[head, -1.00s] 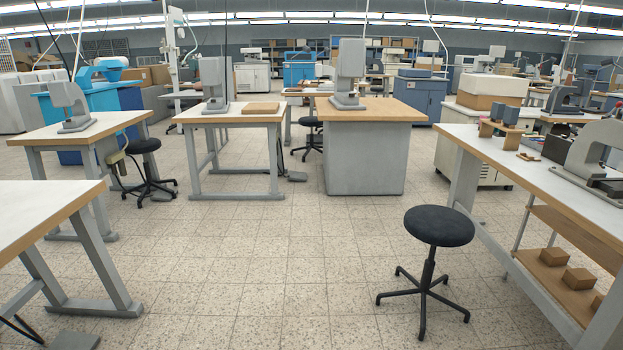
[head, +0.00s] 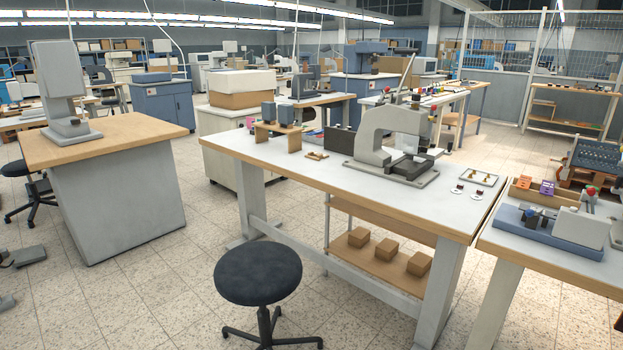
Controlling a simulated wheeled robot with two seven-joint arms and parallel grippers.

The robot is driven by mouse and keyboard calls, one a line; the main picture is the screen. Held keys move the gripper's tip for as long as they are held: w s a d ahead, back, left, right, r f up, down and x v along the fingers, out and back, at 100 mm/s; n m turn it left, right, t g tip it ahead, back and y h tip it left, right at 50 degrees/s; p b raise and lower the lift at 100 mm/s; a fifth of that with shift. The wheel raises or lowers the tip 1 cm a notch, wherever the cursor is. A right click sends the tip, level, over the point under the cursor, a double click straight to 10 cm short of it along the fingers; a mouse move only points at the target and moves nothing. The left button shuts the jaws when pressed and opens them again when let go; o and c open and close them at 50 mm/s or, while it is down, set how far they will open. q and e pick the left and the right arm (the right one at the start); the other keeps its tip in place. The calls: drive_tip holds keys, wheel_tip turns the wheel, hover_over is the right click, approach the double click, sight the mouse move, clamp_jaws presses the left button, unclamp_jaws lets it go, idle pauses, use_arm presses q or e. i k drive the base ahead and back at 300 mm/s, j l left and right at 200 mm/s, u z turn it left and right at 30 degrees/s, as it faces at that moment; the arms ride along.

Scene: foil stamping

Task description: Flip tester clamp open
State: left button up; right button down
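A bench device on a blue base (head: 532,237) stands at the right edge of the head view, on the front right table. It carries a light grey block (head: 581,227), small dark metal parts and a red knob (head: 591,191). It may be the tester; its clamp is too small to make out as open or shut. A grey press (head: 392,138) with an upright lever stands on the long white table to its left. Neither of my grippers is in view.
A black stool (head: 258,273) stands on the floor before the long white table (head: 330,168). A wood-topped grey cabinet (head: 105,141) with a grey machine is at left. Small boxes lie on the lower shelf (head: 378,265). The tiled floor between cabinet and stool is clear.

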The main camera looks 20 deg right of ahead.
sight(530, 213)
drive_tip(key=i+l+z, duration=0.2)
drive_tip(key=i+z, duration=0.25)
drive_tip(key=i+l+z, duration=0.15)
drive_tip(key=z, duration=0.3)
drive_tip(key=i+j+z, duration=0.1)
drive_tip(key=i+z, duration=0.4)
drive_tip(key=i, duration=0.25)
drive_tip(key=l+z, duration=0.05)
